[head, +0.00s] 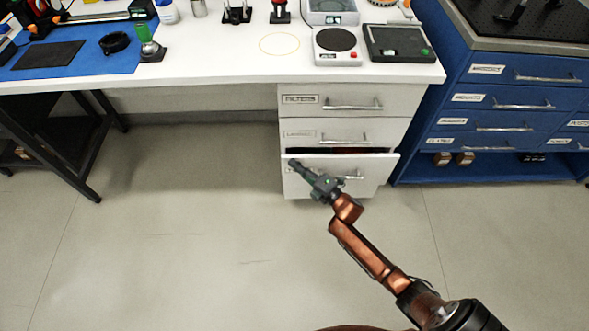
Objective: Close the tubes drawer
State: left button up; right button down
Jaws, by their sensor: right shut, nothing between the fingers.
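A white drawer unit stands under the bench's right part. Its bottom drawer (370,177) sticks out a little, with a dark gap along its top edge. The middle drawer (304,133) and the top drawer (350,91) look closed. The labels are too small to read, so I cannot tell which one is the tubes drawer. My right gripper (296,165) is shut and empty at the left part of the bottom drawer's front, covering part of its label and handle. I cannot tell whether it touches the front. My left gripper is not in view.
The white bench top (215,62) carries a scale (338,45), a black tray (399,43) and a blue mat (88,60). A blue cabinet (490,90) stands close on the right. The floor left of the drawers is clear.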

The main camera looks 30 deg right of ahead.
jog(key=shift+w, duration=0.1)
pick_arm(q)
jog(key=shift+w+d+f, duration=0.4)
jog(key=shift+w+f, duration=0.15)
pick_arm(e)
jog(key=shift+w+d, duration=0.65)
jog(key=shift+w, duration=0.35)
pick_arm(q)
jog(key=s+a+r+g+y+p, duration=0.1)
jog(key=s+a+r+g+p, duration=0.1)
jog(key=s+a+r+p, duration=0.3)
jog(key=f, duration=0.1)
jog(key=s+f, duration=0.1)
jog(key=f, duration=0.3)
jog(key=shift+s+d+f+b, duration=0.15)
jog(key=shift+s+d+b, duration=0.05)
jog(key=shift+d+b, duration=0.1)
pick_arm(e)
jog(key=a+v, duration=0.3)
jog(key=v, duration=1)
jog(key=shift+s+d, duration=0.15)
jog(key=shift+s, duration=0.1)
jog(key=shift+r, duration=0.1)
